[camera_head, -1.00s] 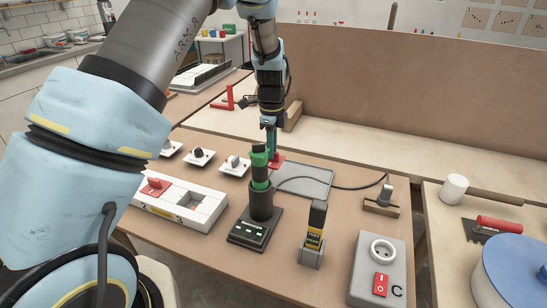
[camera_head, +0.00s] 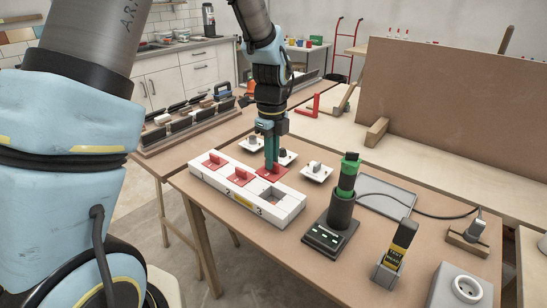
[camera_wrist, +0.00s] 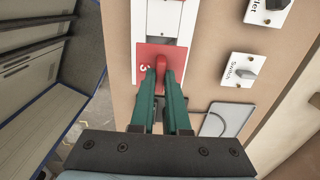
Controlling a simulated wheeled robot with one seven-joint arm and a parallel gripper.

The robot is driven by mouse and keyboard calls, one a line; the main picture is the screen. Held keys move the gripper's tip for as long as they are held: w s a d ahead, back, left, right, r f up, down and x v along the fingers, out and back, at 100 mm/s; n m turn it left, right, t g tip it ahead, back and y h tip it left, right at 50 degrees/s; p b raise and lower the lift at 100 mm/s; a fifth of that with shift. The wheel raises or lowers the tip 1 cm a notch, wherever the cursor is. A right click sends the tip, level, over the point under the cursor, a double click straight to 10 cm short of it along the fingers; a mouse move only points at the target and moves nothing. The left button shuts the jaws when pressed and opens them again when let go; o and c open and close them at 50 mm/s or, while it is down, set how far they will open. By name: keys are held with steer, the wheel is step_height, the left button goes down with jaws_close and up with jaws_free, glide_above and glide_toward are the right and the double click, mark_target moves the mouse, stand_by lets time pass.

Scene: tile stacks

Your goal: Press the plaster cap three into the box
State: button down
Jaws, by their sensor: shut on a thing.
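The box (camera_head: 224,190) is a long white block on the table. Two red caps (camera_head: 214,160) (camera_head: 239,178) sit in its left and middle openings. The square opening at its right end (camera_head: 275,196), beside the mark 3, is uncovered. My gripper (camera_head: 271,166) is shut on the handle of plaster cap three (camera_head: 272,173), a red square plate. In the head view it is close behind that opening. In the wrist view the cap (camera_wrist: 150,60) shows a white 3 and hides part of the box (camera_wrist: 163,18). I cannot tell the gap between cap and box.
White switch and outlet plates (camera_head: 316,172) lie behind the box. A green-and-black tool in a charging stand (camera_head: 333,225) is close to the box's right. A yellow-and-black tester (camera_head: 396,252), grey tray (camera_head: 386,194) and grey socket box (camera_head: 458,292) are farther right.

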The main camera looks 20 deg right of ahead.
mark_target(272, 173)
steer(key=shift+f+b, duration=2.05)
steer(key=shift+f, duration=0.6)
steer(key=shift+f+b, duration=0.45)
steer(key=shift+f, duration=0.9)
stand_by(0.4)
steer(key=c, duration=0.8)
jaws_free()
steer(key=shift+r, duration=0.15)
steer(key=shift+r+p, duration=2.6)
steer(key=shift+r, duration=0.35)
